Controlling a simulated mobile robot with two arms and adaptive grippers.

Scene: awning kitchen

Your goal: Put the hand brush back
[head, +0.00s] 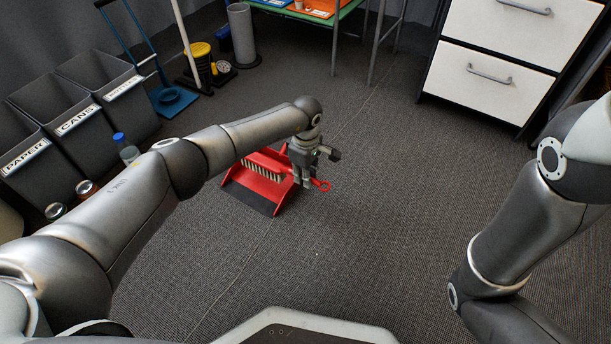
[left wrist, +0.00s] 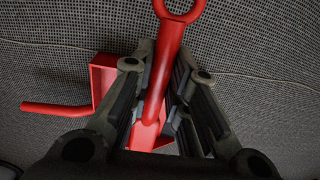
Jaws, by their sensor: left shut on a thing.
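The hand brush is red with pale bristles (head: 262,171). Its handle ends in a ring (head: 322,185) that points right in the head view. My left gripper (head: 304,176) is shut on the brush's handle, which also shows between its fingers in the left wrist view (left wrist: 165,70). A red dustpan with a dark front lip (head: 250,198) is on the floor, and the brush head is over or in it; I cannot tell whether they touch. The dustpan's handle shows at left in the left wrist view (left wrist: 55,109). My right gripper is out of view.
Grey bins marked PAPER and CANS (head: 80,121) stand at left, with a blue-capped bottle (head: 127,153) and two cans near them. A white drawer unit (head: 500,75) is at the back right. A green-topped table (head: 325,20) is behind. The middle floor is clear.

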